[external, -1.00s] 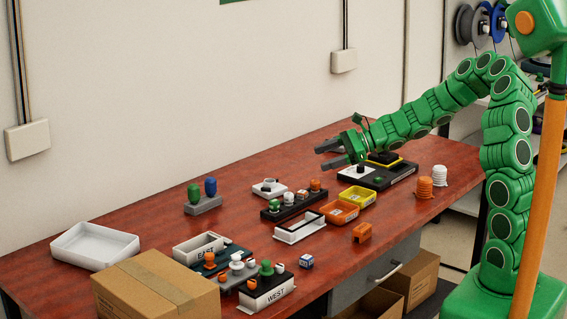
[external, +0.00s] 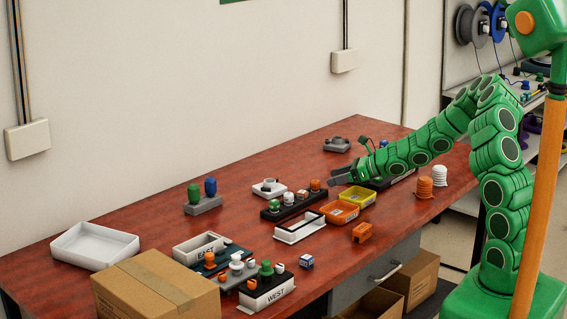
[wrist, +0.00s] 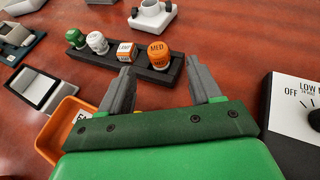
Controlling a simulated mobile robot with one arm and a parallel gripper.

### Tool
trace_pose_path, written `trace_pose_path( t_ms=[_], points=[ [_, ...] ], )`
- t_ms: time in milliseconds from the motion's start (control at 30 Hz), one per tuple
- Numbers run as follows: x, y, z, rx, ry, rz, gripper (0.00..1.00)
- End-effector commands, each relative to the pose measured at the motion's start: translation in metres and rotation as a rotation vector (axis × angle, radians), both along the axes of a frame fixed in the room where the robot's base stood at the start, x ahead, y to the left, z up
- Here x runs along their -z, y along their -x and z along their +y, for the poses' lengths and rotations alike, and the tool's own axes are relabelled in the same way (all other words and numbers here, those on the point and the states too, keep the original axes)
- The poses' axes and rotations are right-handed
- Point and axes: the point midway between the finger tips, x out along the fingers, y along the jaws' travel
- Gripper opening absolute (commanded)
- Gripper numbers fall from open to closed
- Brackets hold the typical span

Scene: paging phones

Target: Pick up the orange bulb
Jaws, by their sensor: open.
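A rounded orange bulb-like piece marked MED (wrist: 158,56) stands upright at the near-right end of a black rack (wrist: 108,62) in the wrist view. It also shows in the external view (external: 315,185). My gripper (wrist: 161,74) is open and empty. Its two grey fingers point toward the orange piece, which appears between and just beyond the tips in the wrist view. I cannot tell the exact gap. In the external view my gripper (external: 337,177) is low over the table, at the right end of the rack.
The rack also holds a green piece (wrist: 75,38), a white piece (wrist: 97,43) and a white-and-orange piece (wrist: 126,52). An orange tray (external: 340,212) and a yellow tray (external: 357,196) stand close by. A dial panel (wrist: 300,108) is to the right.

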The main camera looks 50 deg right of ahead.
Motion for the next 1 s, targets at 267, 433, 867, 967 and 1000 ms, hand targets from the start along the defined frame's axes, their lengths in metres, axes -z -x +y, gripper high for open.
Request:
trace_pose_path(
  t_ms=[267, 433, 867, 967, 1000],
  points=[
    [0.01, -0.018, 0.012, -0.001, 0.001, 0.003, 0.64],
    [0.019, -0.033, 0.022, -0.003, 0.001, 0.004, 0.64],
    [0.02, -0.042, 0.026, -0.001, 0.0, 0.0, 0.62],
    [0.02, -0.042, 0.025, -0.001, 0.0, 0.0, 0.47],
    [0.02, -0.042, 0.025, -0.001, 0.0, 0.0, 0.41]
  ],
)
